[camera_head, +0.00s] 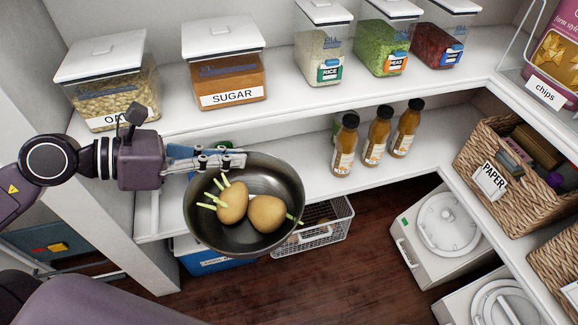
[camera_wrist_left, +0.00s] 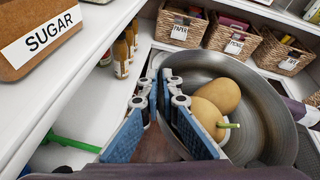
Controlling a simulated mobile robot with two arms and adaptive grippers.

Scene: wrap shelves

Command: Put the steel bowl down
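The steel bowl (camera_head: 277,176) is dark, round and shiny, and hangs in front of the lower shelf in the head view. Two brown potatoes (camera_head: 266,213) with pale green sprouts lie in it. The bowl also shows at the right of the left wrist view (camera_wrist_left: 262,112). My left gripper (camera_head: 240,159) reaches in from the left and is closed on the bowl's far-left rim. In the left wrist view its blue-padded fingers (camera_wrist_left: 160,88) narrow together at the rim; the exact contact is partly hidden. My right gripper is out of view.
The lower white shelf (camera_head: 318,187) has bare room between the bowl and several brown bottles (camera_head: 376,136). A wire basket (camera_head: 318,232) and a blue box (camera_head: 208,262) are below. The upper shelf holds a sugar container (camera_head: 226,80) and other containers. A paper basket (camera_head: 500,165) stands right.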

